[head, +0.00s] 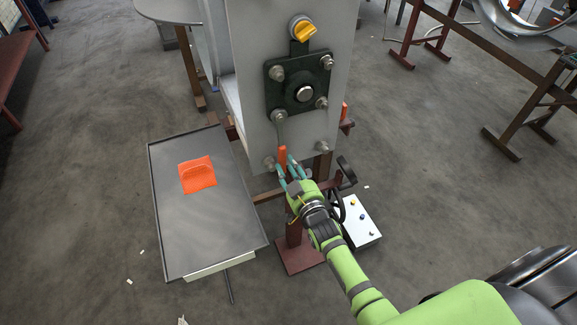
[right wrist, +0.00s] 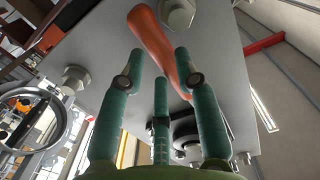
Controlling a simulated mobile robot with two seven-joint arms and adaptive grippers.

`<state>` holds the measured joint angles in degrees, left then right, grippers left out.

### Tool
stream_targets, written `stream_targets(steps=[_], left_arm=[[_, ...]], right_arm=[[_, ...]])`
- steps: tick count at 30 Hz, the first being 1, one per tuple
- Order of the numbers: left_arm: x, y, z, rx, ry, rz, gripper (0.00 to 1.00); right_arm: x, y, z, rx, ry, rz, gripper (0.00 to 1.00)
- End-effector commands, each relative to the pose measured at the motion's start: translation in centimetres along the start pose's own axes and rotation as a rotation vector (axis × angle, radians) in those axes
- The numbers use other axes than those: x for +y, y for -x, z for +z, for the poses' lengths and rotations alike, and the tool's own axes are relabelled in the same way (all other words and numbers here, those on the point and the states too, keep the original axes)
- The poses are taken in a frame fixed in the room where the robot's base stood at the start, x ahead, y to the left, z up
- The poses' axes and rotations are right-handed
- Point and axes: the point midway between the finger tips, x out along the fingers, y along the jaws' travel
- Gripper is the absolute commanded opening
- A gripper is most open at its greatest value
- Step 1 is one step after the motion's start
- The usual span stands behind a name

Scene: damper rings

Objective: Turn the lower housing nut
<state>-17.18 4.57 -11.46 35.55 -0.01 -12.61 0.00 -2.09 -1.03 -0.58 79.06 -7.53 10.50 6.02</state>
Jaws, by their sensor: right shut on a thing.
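A spanner with an orange handle (head: 282,156) stands nearly upright against the grey housing (head: 247,50). Its metal head lies at the lower left nut (head: 279,116) of the dark square flange (head: 289,89); I cannot tell whether it is seated around it. My right gripper (head: 290,168) has its teal fingers shut on the lower end of the handle. In the right wrist view the orange handle (right wrist: 152,42) passes between the fingers. Two more nuts sit on the housing's lower edge, one right (head: 323,146) and one left (head: 269,162). My left gripper is out of view.
A dark handwheel (head: 346,172) and a white control box (head: 361,222) are close right of my gripper. Open floor lies farther right.

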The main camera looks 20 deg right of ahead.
Motion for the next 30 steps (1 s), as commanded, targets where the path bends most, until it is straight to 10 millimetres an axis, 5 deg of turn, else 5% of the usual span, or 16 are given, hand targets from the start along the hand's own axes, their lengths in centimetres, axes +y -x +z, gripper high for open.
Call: stream_targets(steps=[7, 30], left_arm=[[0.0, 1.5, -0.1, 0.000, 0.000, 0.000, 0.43], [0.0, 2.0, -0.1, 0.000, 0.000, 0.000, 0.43]], right_arm=[[0.0, 0.7, -0.4, -0.024, -0.002, 0.007, 0.00], [-0.1, 1.6, -0.2, -0.028, -0.001, 0.007, 0.00]])
